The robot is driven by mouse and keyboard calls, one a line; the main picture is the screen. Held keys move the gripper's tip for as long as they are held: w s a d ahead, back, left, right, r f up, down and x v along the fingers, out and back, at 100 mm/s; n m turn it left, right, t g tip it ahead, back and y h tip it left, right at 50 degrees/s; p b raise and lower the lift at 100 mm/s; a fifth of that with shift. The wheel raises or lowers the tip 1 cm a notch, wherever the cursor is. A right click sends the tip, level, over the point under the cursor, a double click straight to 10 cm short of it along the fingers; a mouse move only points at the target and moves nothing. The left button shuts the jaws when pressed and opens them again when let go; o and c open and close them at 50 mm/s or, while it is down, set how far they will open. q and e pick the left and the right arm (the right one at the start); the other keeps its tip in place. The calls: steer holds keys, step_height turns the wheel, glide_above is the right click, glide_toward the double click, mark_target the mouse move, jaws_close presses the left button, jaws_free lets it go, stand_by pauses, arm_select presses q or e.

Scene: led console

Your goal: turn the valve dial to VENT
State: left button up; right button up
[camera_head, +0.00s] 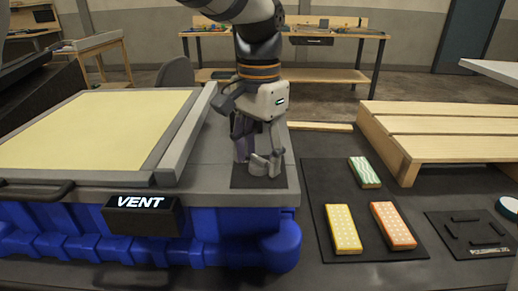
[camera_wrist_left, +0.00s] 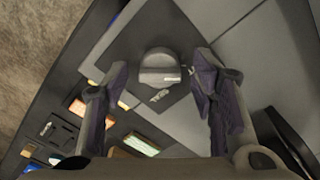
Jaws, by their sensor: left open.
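The valve dial is a round grey knob with a pale bar across its face, seen in the left wrist view (camera_wrist_left: 158,64). It sits on a dark square plate (camera_head: 240,182) at the right end of the console. In the head view my left gripper (camera_head: 258,152) points down over this plate and largely hides the dial. My left gripper is open, its fingers on either side of the dial in the wrist view; I cannot tell whether they touch it. A black display (camera_head: 143,215) on the console front reads VENT in white letters. My right gripper is not in view.
The blue console has a pale yellow panel (camera_head: 90,130) with a raised grey rail (camera_head: 185,140) left of my arm. To the right, a black mat (camera_head: 318,190) holds green, yellow and orange blocks. A wooden pallet (camera_head: 450,125) lies behind it, a smaller dark tray (camera_head: 468,236) beside it.

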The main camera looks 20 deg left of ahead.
mark_target(259, 158)
arm_select(q)
step_height(259, 158, up, 12)
stand_by(0.3)
